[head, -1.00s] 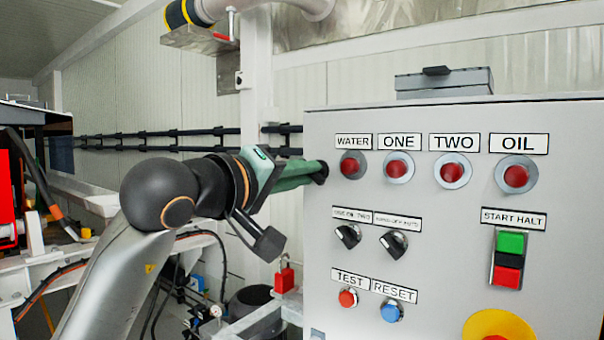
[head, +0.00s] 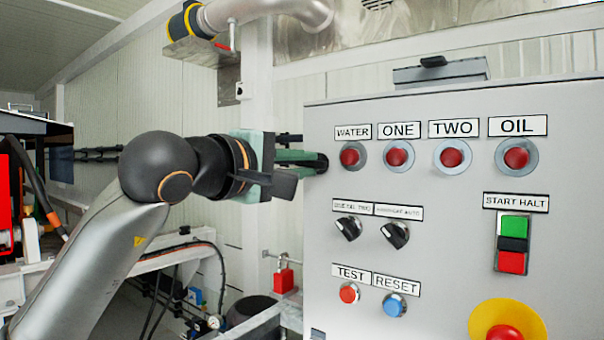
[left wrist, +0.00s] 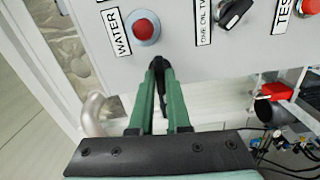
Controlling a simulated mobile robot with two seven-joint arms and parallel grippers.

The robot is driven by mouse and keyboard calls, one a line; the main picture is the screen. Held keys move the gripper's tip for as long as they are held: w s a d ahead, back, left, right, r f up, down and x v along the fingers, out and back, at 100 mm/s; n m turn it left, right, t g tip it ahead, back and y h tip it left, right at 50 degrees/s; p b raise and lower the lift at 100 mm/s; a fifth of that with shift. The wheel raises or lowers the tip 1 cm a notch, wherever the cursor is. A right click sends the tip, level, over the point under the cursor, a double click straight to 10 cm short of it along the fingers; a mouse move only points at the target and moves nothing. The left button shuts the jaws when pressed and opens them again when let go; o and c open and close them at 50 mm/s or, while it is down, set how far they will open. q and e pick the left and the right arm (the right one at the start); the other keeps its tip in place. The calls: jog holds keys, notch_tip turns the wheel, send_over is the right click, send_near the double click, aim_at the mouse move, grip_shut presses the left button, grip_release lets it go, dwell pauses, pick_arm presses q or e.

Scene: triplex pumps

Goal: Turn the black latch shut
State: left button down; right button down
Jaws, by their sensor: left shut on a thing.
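The grey control box (head: 450,290) fills the right of the head view. My left gripper (head: 318,162) comes in from the left and reaches the box's left side edge, level with the WATER lamp. Its green fingers also show in the left wrist view (left wrist: 160,66), close together at the tips. They are shut on a small dark part, the black latch (left wrist: 161,84), at the box's side. The latch is mostly hidden by the fingers, so its exact angle cannot be told. My right gripper is in neither view.
The box face carries the red WATER lamp (head: 350,155), black selector knobs (head: 395,234), TEST and RESET buttons, and a yellow-ringed red stop button (head: 504,325). A red padlock (head: 284,279) hangs below my gripper. Pipework (head: 265,12) runs above my arm.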

pick_arm(q)
jog(key=shift+n, duration=0.6)
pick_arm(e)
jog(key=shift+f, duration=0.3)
pick_arm(q)
jog(key=c, duration=0.9)
grip_release()
jog(key=b+v, duration=0.3)
jog(key=v, duration=0.9)
jog(key=shift+s+a+b, duration=0.2)
jog(key=shift+s+b, duration=0.05)
jog(key=shift+b, duration=0.1)
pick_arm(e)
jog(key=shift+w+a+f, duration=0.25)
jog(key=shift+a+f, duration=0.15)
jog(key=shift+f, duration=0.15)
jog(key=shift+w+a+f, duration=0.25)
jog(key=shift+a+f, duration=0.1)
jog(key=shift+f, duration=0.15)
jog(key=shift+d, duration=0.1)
